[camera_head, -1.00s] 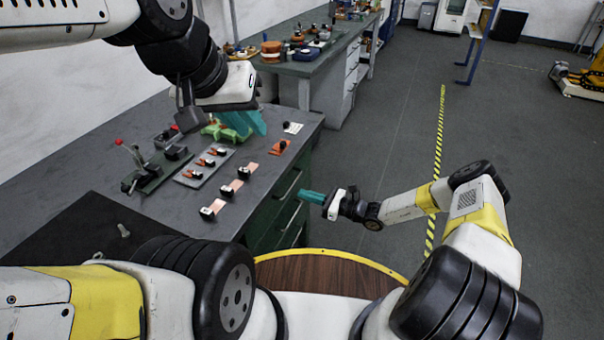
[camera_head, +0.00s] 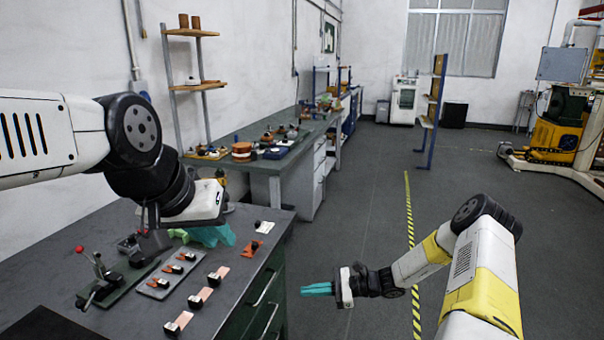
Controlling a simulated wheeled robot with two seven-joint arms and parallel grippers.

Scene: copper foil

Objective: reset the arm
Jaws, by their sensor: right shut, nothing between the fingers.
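My left arm comes in from the left, and its left gripper (camera_head: 212,236) points down over the far part of the grey workbench (camera_head: 60,262). Its teal fingers are partly hidden behind its white wrist housing, so I cannot tell how far apart they are. A green thing (camera_head: 178,235) shows beside them, mostly hidden. My right gripper (camera_head: 317,289) has teal fingers, is shut and empty, and points left over the floor, to the right of the bench.
On the bench are a red-knobbed lever fixture (camera_head: 97,278), a grey tray (camera_head: 160,284) of small parts, and several copper-coloured pieces with black-and-white parts (camera_head: 200,297). A second bench (camera_head: 262,165) stands behind. Floor (camera_head: 370,220) to the right is open, with a yellow-black line (camera_head: 410,240).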

